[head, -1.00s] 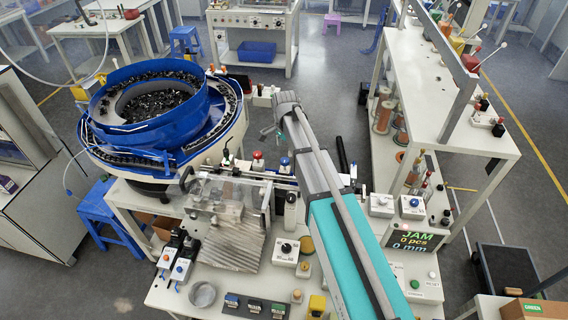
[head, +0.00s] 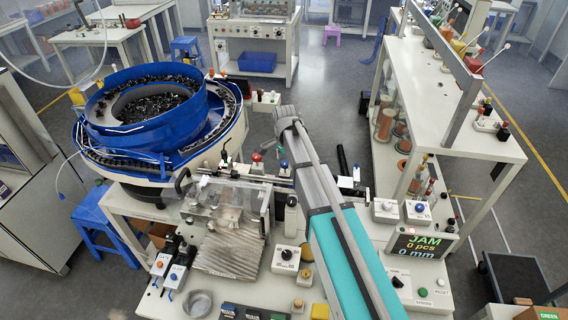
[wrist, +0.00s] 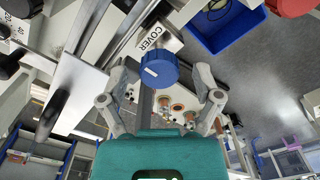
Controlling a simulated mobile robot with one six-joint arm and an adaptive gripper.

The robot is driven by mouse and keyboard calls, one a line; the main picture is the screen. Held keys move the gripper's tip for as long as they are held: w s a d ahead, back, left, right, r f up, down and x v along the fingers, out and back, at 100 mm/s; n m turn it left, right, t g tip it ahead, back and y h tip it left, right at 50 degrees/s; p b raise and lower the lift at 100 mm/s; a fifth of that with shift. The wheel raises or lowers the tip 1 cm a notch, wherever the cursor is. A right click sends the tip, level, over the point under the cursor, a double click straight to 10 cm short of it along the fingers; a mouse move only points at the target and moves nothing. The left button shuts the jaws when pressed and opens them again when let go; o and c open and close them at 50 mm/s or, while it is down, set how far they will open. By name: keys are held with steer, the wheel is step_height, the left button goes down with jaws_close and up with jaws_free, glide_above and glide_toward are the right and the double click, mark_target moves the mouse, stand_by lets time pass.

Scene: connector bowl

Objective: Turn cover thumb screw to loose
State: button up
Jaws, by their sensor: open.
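The cover thumb screw is a round blue knob (wrist: 160,70) with a pale line on its face, under a white block labelled COVER (wrist: 160,42) in the wrist view. A blue knob that appears to be the same one shows left of my arm in the head view (head: 284,163). My gripper (wrist: 162,78) is open, with one finger on each side of the knob in the picture. Gaps show between the knob and both fingers. The depth between fingertips and knob is hard to judge.
A blue bowl feeder (head: 150,135) full of dark parts stands at left. A clear cover (head: 215,205) and a red knob (head: 257,158) are beside the blue knob. A blue bin (wrist: 225,25) shows in the wrist view.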

steer(key=shift+c, duration=0.2)
steer(key=shift+a, duration=0.1)
jaws_close()
